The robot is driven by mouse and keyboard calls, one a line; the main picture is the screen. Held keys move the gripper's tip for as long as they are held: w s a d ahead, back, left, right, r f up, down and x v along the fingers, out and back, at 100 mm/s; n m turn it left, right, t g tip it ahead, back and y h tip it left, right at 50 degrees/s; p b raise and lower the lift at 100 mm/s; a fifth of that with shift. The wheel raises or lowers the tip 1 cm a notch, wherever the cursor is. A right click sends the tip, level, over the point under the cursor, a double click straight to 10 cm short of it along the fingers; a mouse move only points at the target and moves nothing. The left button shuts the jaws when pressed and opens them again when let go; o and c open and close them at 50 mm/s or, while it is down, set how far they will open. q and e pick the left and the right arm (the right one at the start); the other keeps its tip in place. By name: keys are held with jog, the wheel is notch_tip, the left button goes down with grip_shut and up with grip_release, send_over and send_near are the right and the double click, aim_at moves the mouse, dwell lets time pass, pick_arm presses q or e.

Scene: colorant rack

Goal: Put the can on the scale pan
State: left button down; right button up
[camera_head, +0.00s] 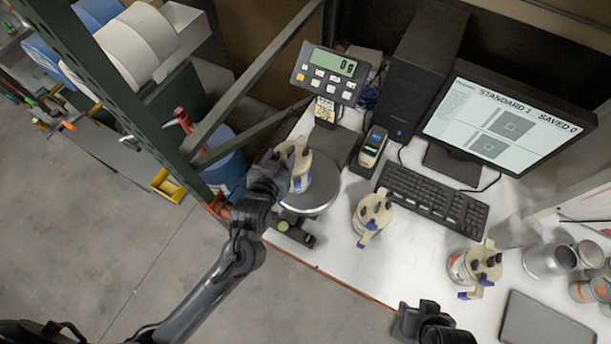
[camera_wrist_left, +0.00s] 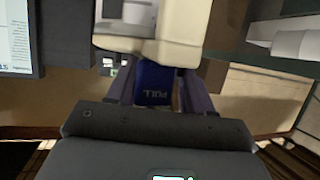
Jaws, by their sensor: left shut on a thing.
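The can (camera_head: 301,181) has a beige lid and a pale body with a blue mark. It is over the round grey scale pan (camera_head: 319,199) and hides part of it; I cannot tell whether it touches. My left gripper (camera_head: 284,160) is shut on the can's blue tab, beside the lid. In the left wrist view the two fingers (camera_wrist_left: 153,88) close around the blue tab marked PULL, below the beige lid (camera_wrist_left: 160,35). The scale display (camera_head: 331,68) reads 0 g. A black part of my right arm shows at the bottom edge; its fingers are not clear.
Two more beige-lidded cans (camera_head: 373,213) (camera_head: 475,266) stand on the white table. A keyboard (camera_head: 432,200), a monitor (camera_head: 505,120) and a handheld device (camera_head: 371,147) in a cradle lie behind. Metal cans (camera_head: 548,261) stand right. A green rack post is left of the scale.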

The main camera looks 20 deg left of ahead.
pick_arm(q)
jog(key=w+d+r+p, duration=0.2)
jog(key=d+r+p, duration=0.25)
jog(key=d, duration=0.25)
jog(key=w+d+r+p, duration=0.3)
jog(key=d+r, duration=0.2)
jog(key=d, duration=0.3)
jog(key=b, duration=0.7)
send_over(298, 154)
jog(key=s+d, duration=0.1)
jog(key=s, duration=0.1)
notch_tip(298, 154, down, 7)
jog(key=shift+s+d+r, duration=0.1)
jog(key=shift+s+a+b, duration=0.1)
jog(key=shift+a+b, duration=0.35)
jog(key=shift+a, duration=0.1)
jog(key=shift+f, duration=0.25)
notch_tip(298, 154, down, 4)
jog(key=b, duration=0.5)
jog(key=shift+r, duration=0.1)
